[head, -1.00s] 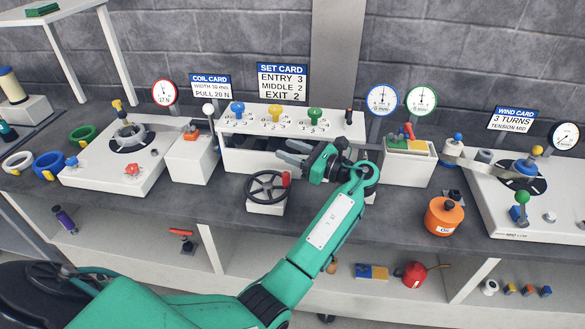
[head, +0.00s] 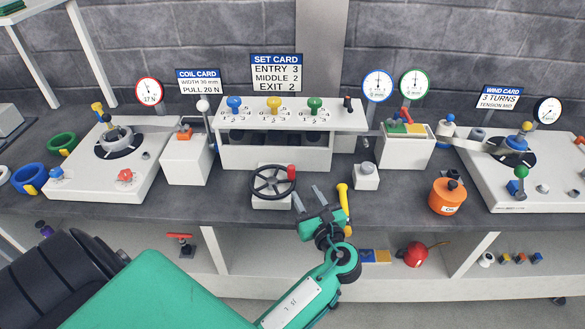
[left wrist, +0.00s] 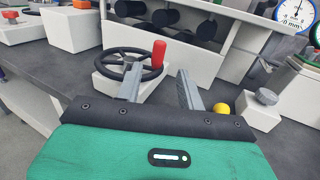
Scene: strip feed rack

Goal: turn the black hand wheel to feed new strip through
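The black hand wheel (head: 272,182) stands on a white block in front of the roller housing. It has a red handle (head: 292,172) upright on the right side of its rim. My left gripper (head: 309,196) is open and empty, just in front and to the right of the wheel, apart from it. In the left wrist view the wheel (left wrist: 101,64) and its red handle (left wrist: 158,53) lie beyond the open fingers (left wrist: 160,84); the left finger covers part of the wheel. My right gripper is not in view.
The white roller housing (head: 230,157) with colored knobs stands behind the wheel. A yellow handle (head: 343,197) is close right of my left gripper. A white block with a grey knob (head: 366,169) and an orange oil can (head: 447,197) stand farther right.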

